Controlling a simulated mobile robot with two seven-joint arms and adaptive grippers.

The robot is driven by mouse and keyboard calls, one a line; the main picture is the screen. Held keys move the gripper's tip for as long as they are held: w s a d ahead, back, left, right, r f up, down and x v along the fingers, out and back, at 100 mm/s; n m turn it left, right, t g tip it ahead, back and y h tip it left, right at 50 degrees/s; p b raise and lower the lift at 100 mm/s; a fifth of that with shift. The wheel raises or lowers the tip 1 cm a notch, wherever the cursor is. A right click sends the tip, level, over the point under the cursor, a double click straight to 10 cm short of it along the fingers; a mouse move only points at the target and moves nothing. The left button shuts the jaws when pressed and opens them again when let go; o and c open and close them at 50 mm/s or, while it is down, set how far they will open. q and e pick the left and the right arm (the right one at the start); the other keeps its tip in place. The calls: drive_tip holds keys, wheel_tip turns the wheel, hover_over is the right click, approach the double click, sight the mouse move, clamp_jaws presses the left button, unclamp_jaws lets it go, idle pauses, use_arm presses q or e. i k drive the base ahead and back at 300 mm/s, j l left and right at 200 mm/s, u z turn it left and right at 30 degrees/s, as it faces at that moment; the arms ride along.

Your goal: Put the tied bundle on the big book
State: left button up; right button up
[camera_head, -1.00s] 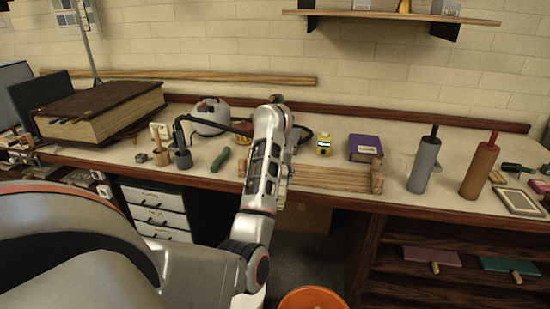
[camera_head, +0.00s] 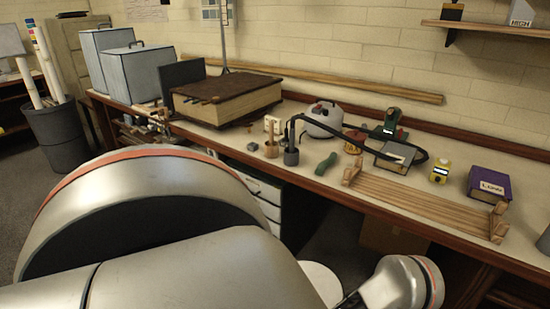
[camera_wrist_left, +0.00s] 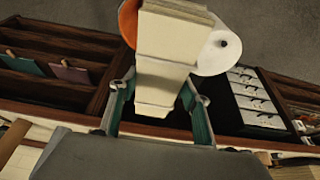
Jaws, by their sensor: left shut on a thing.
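The big book (camera_head: 228,97) lies flat on the bench in the head view, thick, with a dark brown cover and cream page edges. My left gripper (camera_wrist_left: 158,105) shows in the left wrist view, its two fingers shut on a pale cream block that looks like the tied bundle (camera_wrist_left: 172,55). The bundle is held in the air, clear of the bench; I cannot make out its tie. The head view shows part of my left arm at the bottom, but neither the left gripper nor the bundle. My right gripper is not in view.
Grey boxes (camera_head: 130,75) stand left of the book. Wooden pots (camera_head: 272,140), a kettle-like vessel (camera_head: 322,118) and a wooden rack (camera_head: 425,205) stand to its right. A wooden strip runs along the wall behind.

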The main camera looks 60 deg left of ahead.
sight(222, 87)
drive_tip(key=k+j+u, duration=0.2)
drive_tip(key=j, duration=1.4)
drive_tip(key=j+u, duration=0.25)
drive_tip(key=j, duration=1.35)
